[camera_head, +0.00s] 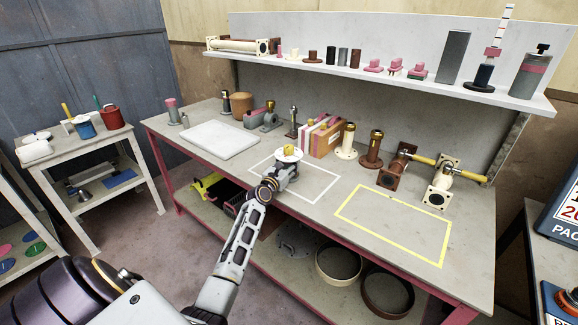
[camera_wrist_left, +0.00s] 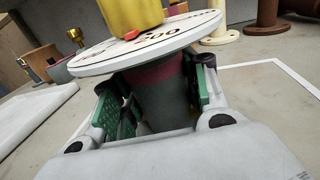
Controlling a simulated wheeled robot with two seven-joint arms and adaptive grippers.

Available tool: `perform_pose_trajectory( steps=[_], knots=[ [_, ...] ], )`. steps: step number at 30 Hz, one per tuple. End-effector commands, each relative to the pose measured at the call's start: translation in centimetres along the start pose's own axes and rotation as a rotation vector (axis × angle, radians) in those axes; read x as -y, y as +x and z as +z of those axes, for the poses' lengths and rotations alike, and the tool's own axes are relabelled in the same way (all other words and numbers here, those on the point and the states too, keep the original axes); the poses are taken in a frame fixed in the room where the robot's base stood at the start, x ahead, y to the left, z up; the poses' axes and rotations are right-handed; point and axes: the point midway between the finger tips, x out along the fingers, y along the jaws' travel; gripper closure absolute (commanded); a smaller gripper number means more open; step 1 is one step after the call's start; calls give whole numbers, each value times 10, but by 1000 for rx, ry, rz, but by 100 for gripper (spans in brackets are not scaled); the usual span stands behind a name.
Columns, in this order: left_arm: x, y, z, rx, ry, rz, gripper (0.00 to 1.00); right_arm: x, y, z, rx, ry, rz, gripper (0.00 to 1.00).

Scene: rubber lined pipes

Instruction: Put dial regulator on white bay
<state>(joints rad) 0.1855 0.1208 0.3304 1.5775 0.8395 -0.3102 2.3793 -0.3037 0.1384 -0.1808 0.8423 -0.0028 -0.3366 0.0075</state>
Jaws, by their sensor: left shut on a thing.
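The dial regulator has a round white dial (camera_head: 287,154) with a yellow knob on top. It also shows large in the left wrist view (camera_wrist_left: 150,47), with a pink and dark green body below the dial. My left gripper (camera_head: 283,172) is shut on that body, its green-padded fingers (camera_wrist_left: 155,100) on either side. The white bay (camera_head: 328,190) is a white-outlined rectangle on the bench. In the head view the regulator appears over the bay's back left part. The regulator's base is hidden, so I cannot tell whether it touches the bench. My right gripper is not in view.
A white board (camera_head: 220,139) lies left of the bay. A pink-striped box (camera_head: 322,138) and several flanged pipes, including a cream one (camera_head: 346,143), stand behind it. A yellow-outlined bay (camera_head: 395,227) lies to the right. The white bay's front right looks clear.

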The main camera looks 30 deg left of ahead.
Motion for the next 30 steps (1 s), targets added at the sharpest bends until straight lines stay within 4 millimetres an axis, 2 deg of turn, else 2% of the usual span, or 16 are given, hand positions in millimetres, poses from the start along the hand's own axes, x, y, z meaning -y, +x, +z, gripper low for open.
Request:
perform_pose_trajectory(
  steps=[9,10,14,30],
  knots=[
    [0,0,1,4,0,1,99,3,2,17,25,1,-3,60],
    [0,0,-1,1,-1,0,52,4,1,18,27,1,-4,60],
    [0,0,-1,1,-1,0,35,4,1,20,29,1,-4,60],
    [0,-2,1,0,-1,0,34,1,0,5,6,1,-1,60]
  ],
)
